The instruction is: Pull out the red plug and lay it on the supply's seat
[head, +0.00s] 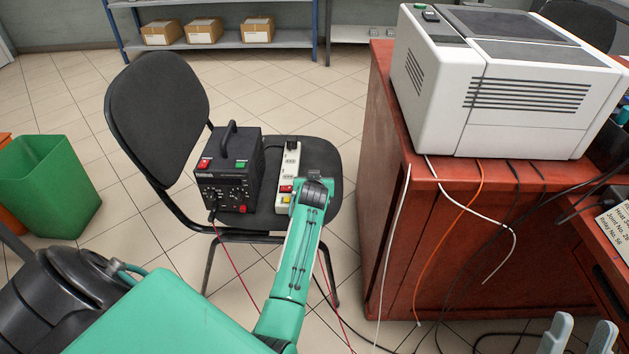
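The black power supply (228,170) stands on the black seat (318,155) of a chair. A white power strip (289,164) lies beside it on the seat. A small red piece (286,188) and a yellow one (286,198) show on the strip's near end; I cannot tell whether the red one is the plug or a switch. My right gripper (584,322) is at the bottom right, fingers apart and empty, away from the chair.
A red-brown desk (385,190) with a white machine (510,85) stands right of the chair. Loose cables (455,225) hang down its front. Thin red leads (236,268) run down from the seat. A green bin (48,185) stands at the left. Behind is a shelf (290,40) with boxes.

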